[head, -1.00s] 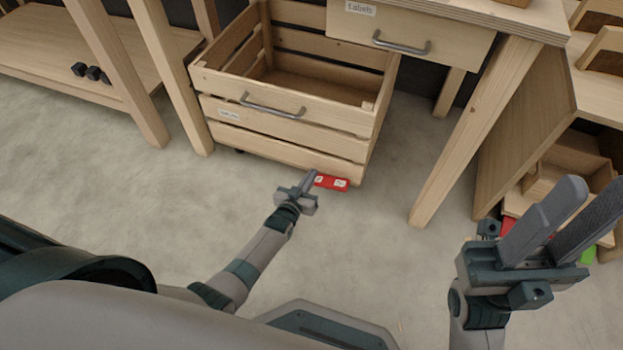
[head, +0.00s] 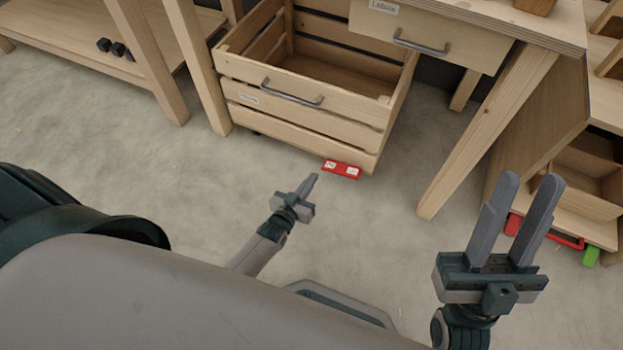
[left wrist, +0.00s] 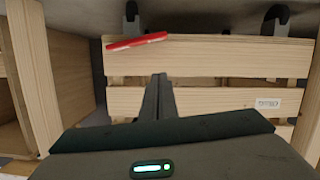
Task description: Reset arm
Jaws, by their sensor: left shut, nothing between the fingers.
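My left gripper (head: 308,186) is shut and empty, low over the floor in front of the wooden crate. In the left wrist view its fingers (left wrist: 158,92) are together, pointing toward the crate's slats. My right gripper (head: 527,185) is open, with a clear gap between its two fingers and nothing in it, at the right of the head view. A red piece with white labels (head: 342,169) lies by the crate's lower front edge, apart from the left fingertips. It also shows in the left wrist view (left wrist: 137,41).
The open wooden crate (head: 300,117) on casters stands under a table with a labelled drawer (head: 430,40). A table leg (head: 485,135) is between the crate and the right gripper. A shelf with red and green items (head: 590,256) stands at right.

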